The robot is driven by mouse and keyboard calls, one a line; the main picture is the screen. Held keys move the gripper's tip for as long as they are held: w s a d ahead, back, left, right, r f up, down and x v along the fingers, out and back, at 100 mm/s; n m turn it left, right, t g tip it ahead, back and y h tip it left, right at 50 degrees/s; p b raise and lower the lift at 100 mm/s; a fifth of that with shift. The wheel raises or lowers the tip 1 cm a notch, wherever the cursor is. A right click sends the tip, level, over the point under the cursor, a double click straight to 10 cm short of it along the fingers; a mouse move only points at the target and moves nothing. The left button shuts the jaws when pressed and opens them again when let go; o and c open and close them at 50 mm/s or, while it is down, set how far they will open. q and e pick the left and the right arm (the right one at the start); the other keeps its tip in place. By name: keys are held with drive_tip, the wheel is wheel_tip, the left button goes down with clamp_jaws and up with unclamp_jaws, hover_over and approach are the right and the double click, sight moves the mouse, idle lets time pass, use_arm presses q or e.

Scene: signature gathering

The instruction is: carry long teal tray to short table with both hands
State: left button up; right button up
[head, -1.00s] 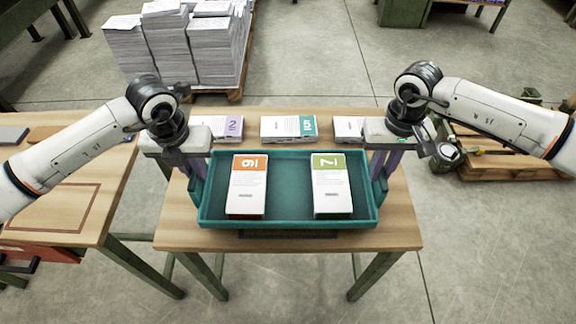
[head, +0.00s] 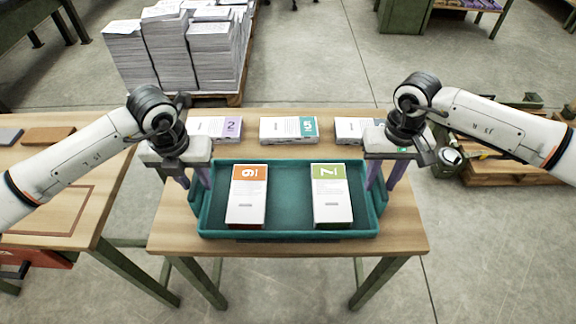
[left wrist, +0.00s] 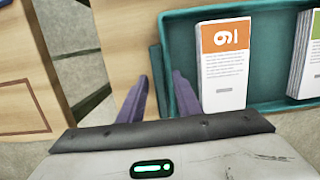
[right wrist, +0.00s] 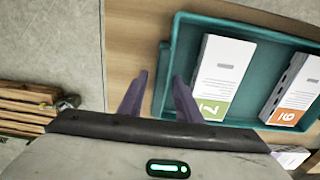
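The long teal tray (head: 290,234) sits on a wooden table (head: 175,235), close to its front edge. It holds a box with an orange band marked 6 or 9 (head: 246,200) and a box with a green band marked 7 (head: 332,200). My left gripper (head: 193,182) is at the tray's left end and my right gripper (head: 384,180) at its right end. In the left wrist view, the purple fingers (left wrist: 160,80) stand apart around the tray's end handle. In the right wrist view, the fingers (right wrist: 159,78) also stand apart around the other end handle.
Several boxes line the table's back, including a purple-marked one (head: 215,129) and a teal-marked one (head: 289,129). Another wooden table (head: 115,190) stands left with a small gap. Paper stacks (head: 180,50) stand behind; a pallet (head: 505,165) lies right. The floor in front is open.

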drive_tip(key=shift+r, duration=0.15)
use_arm(q)
wheel_tip(320, 180, up, 12)
drive_tip(key=s, duration=0.1)
drive_tip(key=shift+s, duration=0.4)
use_arm(e)
wheel_tip(320, 180, up, 12)
drive_tip(key=shift+f, duration=0.2)
